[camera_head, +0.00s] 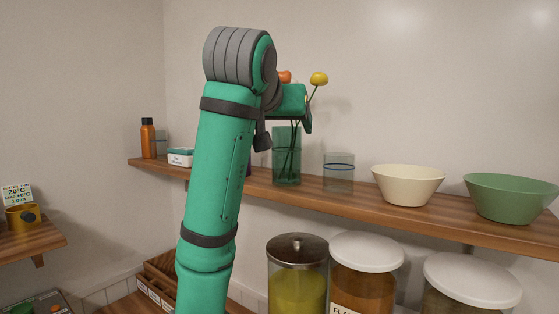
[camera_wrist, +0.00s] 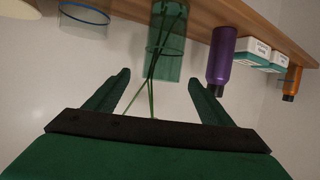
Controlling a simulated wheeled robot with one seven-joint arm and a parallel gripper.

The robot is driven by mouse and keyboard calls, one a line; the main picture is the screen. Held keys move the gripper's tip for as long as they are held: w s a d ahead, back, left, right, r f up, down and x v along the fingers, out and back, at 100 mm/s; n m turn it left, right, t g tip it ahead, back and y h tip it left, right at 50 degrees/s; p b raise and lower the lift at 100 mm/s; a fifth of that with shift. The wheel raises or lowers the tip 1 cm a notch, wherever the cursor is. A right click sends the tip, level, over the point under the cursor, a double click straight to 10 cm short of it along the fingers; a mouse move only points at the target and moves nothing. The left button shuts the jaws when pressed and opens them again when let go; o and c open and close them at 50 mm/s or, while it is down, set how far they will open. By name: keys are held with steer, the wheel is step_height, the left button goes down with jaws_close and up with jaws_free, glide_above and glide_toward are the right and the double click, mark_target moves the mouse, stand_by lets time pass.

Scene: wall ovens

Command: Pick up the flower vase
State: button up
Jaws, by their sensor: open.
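The flower vase (camera_head: 287,165) is green, see-through glass, upright on the wooden wall shelf. It holds an orange flower (camera_head: 285,77) and a yellow flower (camera_head: 319,79) on long stems. My gripper (camera_head: 300,110) is above the vase body at stem height and partly hides the flowers. In the wrist view, which looks upside down, my gripper (camera_wrist: 159,80) is open, with a finger on each side. The stems show between the fingers, and the vase (camera_wrist: 166,50) lies just beyond the fingertips. I see no contact with the glass.
A clear glass with a blue rim (camera_head: 338,173) stands right of the vase. A purple bottle (camera_wrist: 222,58) is on its other side. A cream bowl (camera_head: 407,186), green bowl (camera_head: 510,199), small box (camera_head: 181,157) and orange bottle (camera_head: 148,138) share the shelf (camera_head: 310,193). Lidded jars (camera_head: 297,278) stand below.

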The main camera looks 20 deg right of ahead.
steer(key=x, duration=1.1)
steer(key=shift+w+a, duration=0.1)
steer(key=shift+a, duration=0.1)
steer(key=c, duration=1.7)
jaws_close()
steer(key=shift+r, duration=0.25)
